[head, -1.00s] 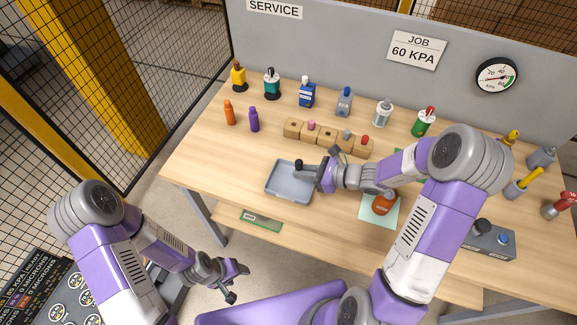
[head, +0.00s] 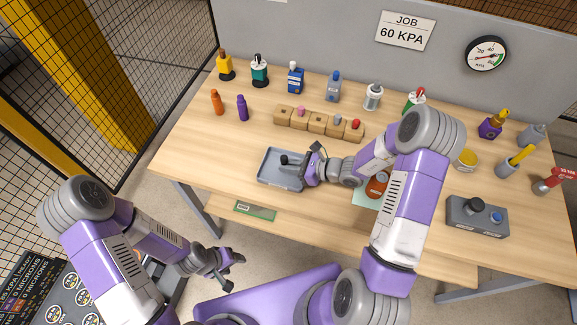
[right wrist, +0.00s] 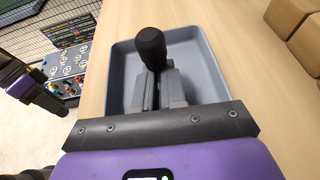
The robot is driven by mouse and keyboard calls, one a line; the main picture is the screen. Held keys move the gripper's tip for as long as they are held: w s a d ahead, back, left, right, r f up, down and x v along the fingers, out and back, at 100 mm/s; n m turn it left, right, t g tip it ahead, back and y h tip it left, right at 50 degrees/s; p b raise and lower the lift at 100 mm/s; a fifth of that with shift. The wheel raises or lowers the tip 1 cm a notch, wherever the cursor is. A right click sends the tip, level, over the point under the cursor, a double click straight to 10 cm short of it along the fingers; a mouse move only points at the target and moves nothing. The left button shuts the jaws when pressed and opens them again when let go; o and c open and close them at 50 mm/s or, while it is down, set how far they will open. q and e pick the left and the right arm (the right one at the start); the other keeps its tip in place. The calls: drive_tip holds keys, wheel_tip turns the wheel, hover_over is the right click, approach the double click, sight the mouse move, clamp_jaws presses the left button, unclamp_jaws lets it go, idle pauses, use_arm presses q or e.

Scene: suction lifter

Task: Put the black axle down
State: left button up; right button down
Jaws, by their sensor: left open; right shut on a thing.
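The black axle (head: 284,160) is a short dark piece with a rounded end. It also shows in the right wrist view (right wrist: 151,47), rising from between the fingers. My right gripper (head: 303,168) is shut on it, over the grey tray (head: 265,177); the fingers also show in the right wrist view (right wrist: 152,88). The tray's rim frames the axle in the right wrist view (right wrist: 205,60). I cannot tell whether the axle touches the tray floor. My left gripper (head: 236,271) is open and empty, in front of the table and away from it.
A row of wooden blocks (head: 318,124) stands behind the tray. A grey control box (head: 477,216) sits at the right. The table left of the tray is clear.

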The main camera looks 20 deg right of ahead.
drive_tip(key=shift+s, duration=0.1)
drive_tip(key=shift+f, duration=0.15)
drive_tip(key=c, duration=1.2)
unclamp_jaws()
drive_tip(key=shift+r, duration=0.35)
drive_tip(key=p+v, duration=0.1)
drive_tip(key=v, duration=1)
drive_tip(key=shift+s+d, duration=0.2)
drive_tip(key=shift+d, duration=0.2)
drive_tip(key=shift+r+p, duration=0.1)
drive_tip(key=shift+p, duration=0.2)
